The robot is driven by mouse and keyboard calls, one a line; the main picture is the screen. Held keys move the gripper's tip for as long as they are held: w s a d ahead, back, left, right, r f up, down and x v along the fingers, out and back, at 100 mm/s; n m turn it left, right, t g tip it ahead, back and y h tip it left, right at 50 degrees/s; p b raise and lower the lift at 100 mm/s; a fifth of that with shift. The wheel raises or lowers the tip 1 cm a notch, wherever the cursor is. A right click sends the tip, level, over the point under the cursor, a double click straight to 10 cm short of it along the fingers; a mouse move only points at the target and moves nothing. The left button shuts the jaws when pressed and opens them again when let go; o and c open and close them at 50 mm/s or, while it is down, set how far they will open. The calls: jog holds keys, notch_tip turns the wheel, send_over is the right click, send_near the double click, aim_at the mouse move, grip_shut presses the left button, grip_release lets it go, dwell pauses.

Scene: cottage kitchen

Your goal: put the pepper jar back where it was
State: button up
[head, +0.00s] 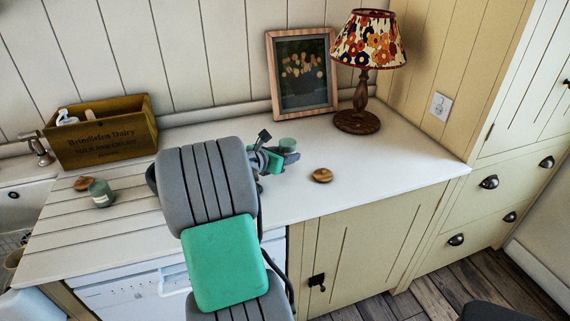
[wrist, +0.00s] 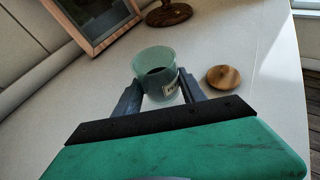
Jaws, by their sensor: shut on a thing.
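An open pale green glass jar (head: 288,144) with a dark content sits between the fingers of my gripper (head: 270,160). In the wrist view the jar (wrist: 153,64) stands about upright, and my gripper (wrist: 157,90) is shut on its sides. A small label faces me but is too small to read, so I cannot tell if it says pepper. I cannot tell whether its base touches the white counter. A round wooden lid (head: 322,175) lies on the counter right of it, also in the wrist view (wrist: 223,78). A similar green jar (head: 101,193) stands at the left, with another wooden lid (head: 84,184) beside it.
A framed picture (head: 303,72) leans at the wall, and a lamp (head: 358,122) with a flowered shade stands right of it. A wooden dairy crate (head: 102,140) is at the back left, near the sink (head: 8,195). The white counter (head: 400,165) is clear at the right.

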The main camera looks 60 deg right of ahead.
jog(key=shift+w+d+f, duration=0.1)
jog(key=shift+d+f, duration=0.2)
jog(key=shift+f, duration=1.6)
jog(key=shift+f, duration=0.1)
jog(key=o, duration=1.5)
jog(key=shift+c, duration=0.2)
jog(key=v, duration=1.2)
